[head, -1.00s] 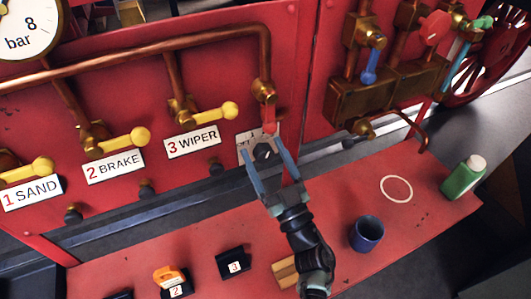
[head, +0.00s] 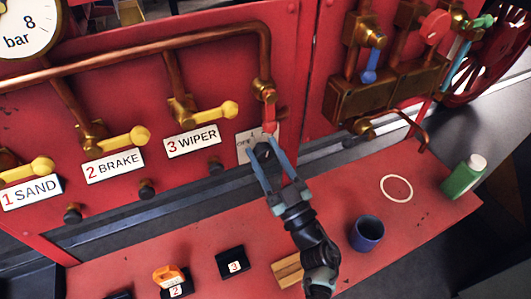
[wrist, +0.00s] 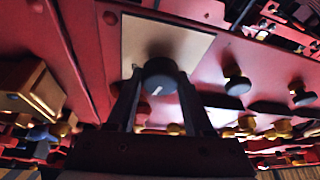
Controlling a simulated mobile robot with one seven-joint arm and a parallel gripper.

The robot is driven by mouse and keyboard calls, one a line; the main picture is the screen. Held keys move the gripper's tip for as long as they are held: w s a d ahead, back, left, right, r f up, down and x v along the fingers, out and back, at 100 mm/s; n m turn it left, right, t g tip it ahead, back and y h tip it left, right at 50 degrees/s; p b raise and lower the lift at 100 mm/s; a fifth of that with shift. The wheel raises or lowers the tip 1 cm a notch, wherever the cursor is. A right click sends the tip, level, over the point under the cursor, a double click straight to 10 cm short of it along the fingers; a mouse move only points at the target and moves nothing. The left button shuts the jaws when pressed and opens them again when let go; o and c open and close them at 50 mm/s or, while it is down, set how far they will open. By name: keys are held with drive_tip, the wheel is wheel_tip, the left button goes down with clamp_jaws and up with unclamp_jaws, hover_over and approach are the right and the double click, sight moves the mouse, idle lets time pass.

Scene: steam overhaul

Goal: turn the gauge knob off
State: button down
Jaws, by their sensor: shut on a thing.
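The gauge knob (head: 264,152) is a small black knob on a pale plate (head: 243,147) at the lower right of the red panel. Part of a label, apparently "OFF", shows on the plate left of the knob. In the wrist view the round knob (wrist: 160,75) carries a short, slanted white mark, with the pale plate (wrist: 145,38) behind it. My gripper (head: 266,150) reaches up from below, its two blue-grey fingers on either side of the knob. It is shut on the knob. In the wrist view my gripper (wrist: 158,92) also has a finger at each side.
Yellow-handled valves such as the wiper valve (head: 215,114) line the panel to the left. A red lever (head: 270,118) sits just above the plate. A blue cup (head: 367,234), green bottle (head: 463,178) and dark block numbered 3 (head: 232,262) stand on the red shelf (head: 320,200).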

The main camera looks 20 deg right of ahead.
drive_tip(key=n+y, duration=0.1)
drive_tip(key=n, duration=0.2)
drive_tip(key=n+g+y, duration=0.1)
drive_tip(key=n+y, duration=0.1)
drive_tip(key=n, duration=0.1)
drive_tip(key=n+g, duration=0.1)
drive_tip(key=n, duration=0.1)
drive_tip(key=n+g+y, duration=0.1)
drive_tip(key=n, duration=0.2)
drive_tip(key=shift+a+y, duration=0.1)
drive_tip(key=shift+y, duration=0.2)
drive_tip(key=n, duration=0.2)
drive_tip(key=n+g+p, duration=0.1)
drive_tip(key=n, duration=0.1)
drive_tip(key=shift+f+g, duration=0.1)
drive_tip(key=shift+g, duration=0.2)
drive_tip(key=shift+a+f+n+g+p, duration=0.1)
drive_tip(key=shift+n+g+p, duration=0.45)
drive_tip(key=shift+n, duration=0.75)
drive_tip(key=shift+c, duration=1.5)
unclamp_jaws()
